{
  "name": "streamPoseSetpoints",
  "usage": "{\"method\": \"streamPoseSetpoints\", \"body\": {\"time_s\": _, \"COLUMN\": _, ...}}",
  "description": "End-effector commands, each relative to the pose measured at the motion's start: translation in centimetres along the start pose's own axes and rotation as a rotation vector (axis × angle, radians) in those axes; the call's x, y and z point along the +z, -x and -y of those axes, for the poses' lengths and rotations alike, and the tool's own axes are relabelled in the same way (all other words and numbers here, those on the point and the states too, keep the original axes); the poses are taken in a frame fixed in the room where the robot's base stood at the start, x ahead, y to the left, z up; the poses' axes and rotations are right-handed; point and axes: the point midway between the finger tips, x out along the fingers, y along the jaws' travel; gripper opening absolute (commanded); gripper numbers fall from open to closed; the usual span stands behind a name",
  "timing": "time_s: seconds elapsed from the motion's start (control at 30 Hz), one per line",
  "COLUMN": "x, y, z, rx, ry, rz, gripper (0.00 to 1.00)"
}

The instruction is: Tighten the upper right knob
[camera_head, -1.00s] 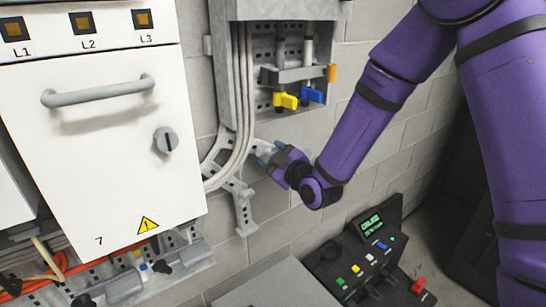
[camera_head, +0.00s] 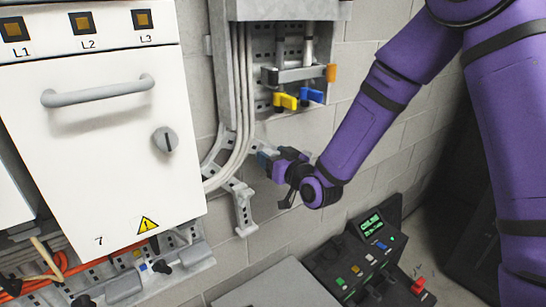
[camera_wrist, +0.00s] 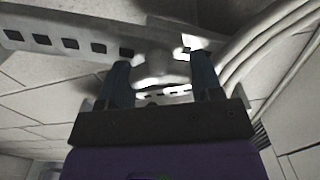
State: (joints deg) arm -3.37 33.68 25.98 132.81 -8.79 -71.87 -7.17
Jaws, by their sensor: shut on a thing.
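My gripper (camera_head: 264,160) is at the upper pale metal bracket (camera_head: 217,158), just below the grey cabinet with the levers. In the wrist view its two dark fingers (camera_wrist: 162,76) stand on either side of a pale, rounded, blurred knob (camera_wrist: 160,68), and they are shut on it. The knob sits against a slotted metal strip (camera_wrist: 62,43). In the head view my gripper hides the knob, so its turn angle cannot be read.
Grey cables (camera_head: 243,95) run down just left of my gripper. A lower bracket arm (camera_head: 241,208) juts out below it. Yellow (camera_head: 285,101) and blue (camera_head: 312,95) levers hang above. A black control box (camera_head: 355,262) stands below right.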

Motion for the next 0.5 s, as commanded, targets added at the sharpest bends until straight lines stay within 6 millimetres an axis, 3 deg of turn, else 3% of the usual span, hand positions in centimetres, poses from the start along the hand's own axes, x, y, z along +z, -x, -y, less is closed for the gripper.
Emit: {"method": "streamPoseSetpoints", "body": {"time_s": 0.5, "x": 0.15, "y": 0.08, "z": -0.13, "rx": 0.002, "ry": -0.483, "rz": 0.003, "gripper": 0.36}}
